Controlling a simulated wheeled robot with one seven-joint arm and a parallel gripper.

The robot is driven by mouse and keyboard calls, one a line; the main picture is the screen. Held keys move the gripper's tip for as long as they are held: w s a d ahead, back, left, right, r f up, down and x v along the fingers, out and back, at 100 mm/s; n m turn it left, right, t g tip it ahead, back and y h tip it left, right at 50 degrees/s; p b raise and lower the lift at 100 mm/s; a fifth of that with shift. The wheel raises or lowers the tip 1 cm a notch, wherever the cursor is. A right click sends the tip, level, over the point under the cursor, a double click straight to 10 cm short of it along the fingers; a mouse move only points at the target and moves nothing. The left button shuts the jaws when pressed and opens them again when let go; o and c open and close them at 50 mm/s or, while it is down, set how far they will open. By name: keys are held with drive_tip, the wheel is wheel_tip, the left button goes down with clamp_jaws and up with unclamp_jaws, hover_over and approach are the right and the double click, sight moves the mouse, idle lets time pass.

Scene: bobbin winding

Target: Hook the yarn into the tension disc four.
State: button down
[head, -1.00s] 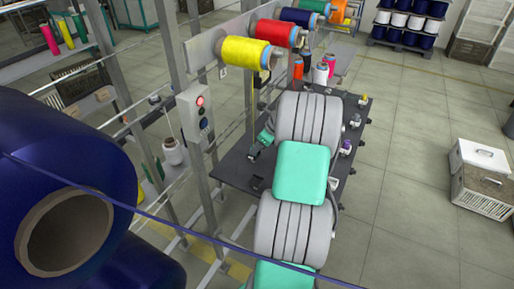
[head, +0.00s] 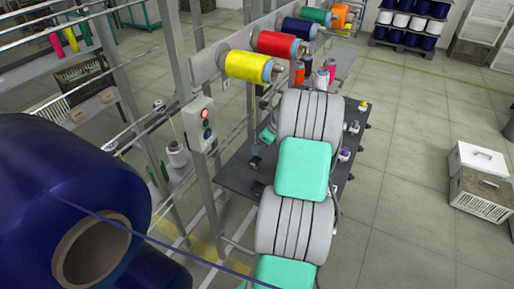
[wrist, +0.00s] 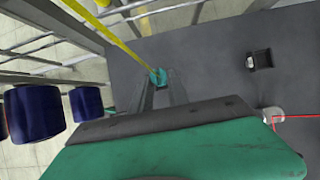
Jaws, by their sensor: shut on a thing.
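In the wrist view my gripper (wrist: 160,82) is shut on the yellow yarn (wrist: 112,36), which runs taut from the upper left to the fingertips. In the head view a teal part of my gripper (head: 267,136) shows left of my arm, over the dark table; its fingertips are unclear there. The yellow spool (head: 248,67) is on the rack above. Small fittings, one yellow (head: 363,105), one pale (head: 353,127) and one purple (head: 344,154), stand along the table's right edge. I cannot tell which, if any, is tension disc four.
The dark table (wrist: 215,55) carries a small black block (wrist: 259,60) and a pale round part (wrist: 273,116) with a red line. A control box (head: 198,122) and metal posts stand left. Large blue spools (head: 60,185) fill the lower left.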

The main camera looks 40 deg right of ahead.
drive_tip(key=s+d+r+m+h, duration=0.1)
drive_tip(key=s+d+r+m, duration=0.1)
drive_tip(key=s+d+r, duration=0.7)
drive_tip(key=a+f+b, duration=0.1)
drive_tip(key=f, duration=0.2)
drive_tip(key=s+a+f+n+b, duration=0.1)
drive_tip(key=a+f, duration=0.1)
drive_tip(key=f, duration=0.1)
drive_tip(key=a+f+n+y+b, duration=0.1)
drive_tip(key=a+f, duration=0.1)
drive_tip(key=f, duration=0.1)
drive_tip(key=shift+s+f+b, duration=0.35)
drive_tip(key=shift+s+f, duration=0.05)
drive_tip(key=shift+r, duration=0.3)
drive_tip(key=shift+a, duration=0.1)
drive_tip(key=shift+f, duration=1.95)
